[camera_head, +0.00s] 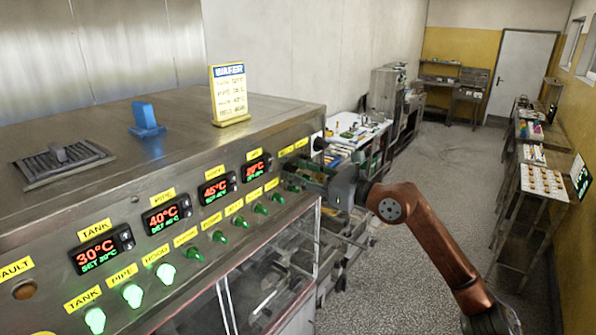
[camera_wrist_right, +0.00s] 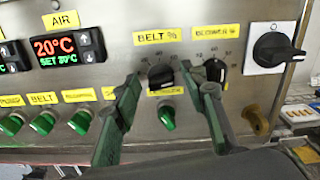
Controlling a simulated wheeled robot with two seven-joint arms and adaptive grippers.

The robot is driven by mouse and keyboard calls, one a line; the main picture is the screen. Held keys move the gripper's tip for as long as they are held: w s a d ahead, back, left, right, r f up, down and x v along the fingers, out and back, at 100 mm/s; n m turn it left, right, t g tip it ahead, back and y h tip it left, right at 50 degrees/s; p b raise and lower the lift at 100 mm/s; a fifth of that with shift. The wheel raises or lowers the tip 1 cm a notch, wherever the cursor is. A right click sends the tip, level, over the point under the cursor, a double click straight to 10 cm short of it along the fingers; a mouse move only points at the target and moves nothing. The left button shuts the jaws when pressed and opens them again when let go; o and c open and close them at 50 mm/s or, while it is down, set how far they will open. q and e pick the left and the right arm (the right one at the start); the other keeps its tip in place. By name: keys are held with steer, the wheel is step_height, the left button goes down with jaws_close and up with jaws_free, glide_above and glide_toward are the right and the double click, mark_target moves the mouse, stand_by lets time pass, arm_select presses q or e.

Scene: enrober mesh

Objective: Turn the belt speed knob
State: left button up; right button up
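The belt speed knob (camera_wrist_right: 161,77) is a black knob on the steel panel under a yellow "BELT %" label (camera_wrist_right: 157,36) in the right wrist view. My right gripper (camera_wrist_right: 170,86) is open, its two green fingers pointing at the panel. The knob shows between the fingers, nearer the left one. I cannot tell whether either finger touches it. In the head view my right gripper (camera_head: 312,176) is at the panel's far right end, and I cannot make out the knob there. My left gripper is out of view.
A green switch (camera_wrist_right: 166,116) sits just below the belt knob. A large black rotary switch (camera_wrist_right: 277,50) is to the right. Temperature displays (camera_head: 94,250) and several green buttons line the panel. Behind my right arm is open floor (camera_head: 430,170).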

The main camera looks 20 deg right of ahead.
jaws_close()
stand_by(0.4)
steer(key=n+b, duration=0.3)
steer(key=shift+f, duration=0.15)
steer(key=n+b, duration=0.2)
steer(key=n, duration=0.1)
steer(key=shift+n, duration=0.3)
steer(key=n+b, duration=0.2)
steer(key=n, duration=0.2)
steer(key=shift+a+n, duration=0.1)
steer(key=shift+n, duration=0.2)
steer(key=shift+s+f+n+b, duration=0.1)
steer(key=shift+n+b, duration=0.8)
steer(key=shift+n, duration=1.4)
